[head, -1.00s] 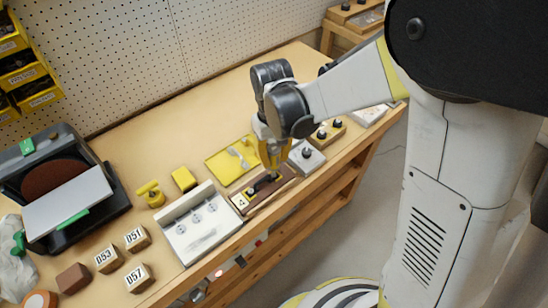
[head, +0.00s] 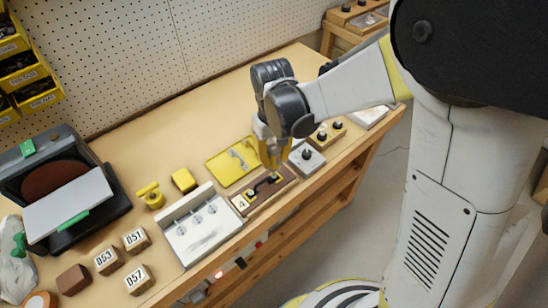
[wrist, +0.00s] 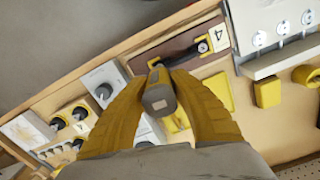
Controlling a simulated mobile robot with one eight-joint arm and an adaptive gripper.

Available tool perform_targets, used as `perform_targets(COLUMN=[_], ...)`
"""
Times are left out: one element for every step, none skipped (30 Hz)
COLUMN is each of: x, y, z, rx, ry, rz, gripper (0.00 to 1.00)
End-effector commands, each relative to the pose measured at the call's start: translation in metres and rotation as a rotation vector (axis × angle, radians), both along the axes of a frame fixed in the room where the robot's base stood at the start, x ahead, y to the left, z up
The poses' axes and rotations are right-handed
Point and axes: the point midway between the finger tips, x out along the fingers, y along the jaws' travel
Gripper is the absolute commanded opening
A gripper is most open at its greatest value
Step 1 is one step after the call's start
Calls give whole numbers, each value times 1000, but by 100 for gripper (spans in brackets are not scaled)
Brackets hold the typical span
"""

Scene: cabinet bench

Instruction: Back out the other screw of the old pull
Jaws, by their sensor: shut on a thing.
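The old pull (head: 266,186) is a black handle on a dark brown board (head: 280,191) with a "4" label at its left end. It also shows in the wrist view (wrist: 190,52). My gripper (head: 274,163) is above the board's right part in the head view. The tool points at the pull's end away from the label. Its tip and the screw there are hidden or too small, so I cannot tell whether they touch.
A yellow tray (head: 222,174) with small grey items lies behind the board. A white rack (head: 190,243) stands to the left. A grey block with a black knob (head: 307,155) stands close on the right. The bench's front edge (head: 262,222) is near the board.

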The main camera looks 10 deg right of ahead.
Motion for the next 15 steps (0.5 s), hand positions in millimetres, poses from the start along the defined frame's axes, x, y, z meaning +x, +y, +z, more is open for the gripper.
perform_targets(x=[0,0,0,0,0,0,0,0,0,0,0,0,0,0,0], y=[0,0,0,0,0,0,0,0,0,0,0,0,0,0,0], z=[5,8,11,14,16,19,22,24,27,29,31,35,37,39,42], rx=[0,0,0,0,0,0,0,0,0,0,0,0,0,0,0], ry=[0,0,0,0,0,0,0,0,0,0,0,0,0,0,0], rz=[0,0,0,0,0,0,0,0,0,0,0,0,0,0,0], gripper=[0,0,0,0,0,0,0,0,0,0,0,0,0,0,0])
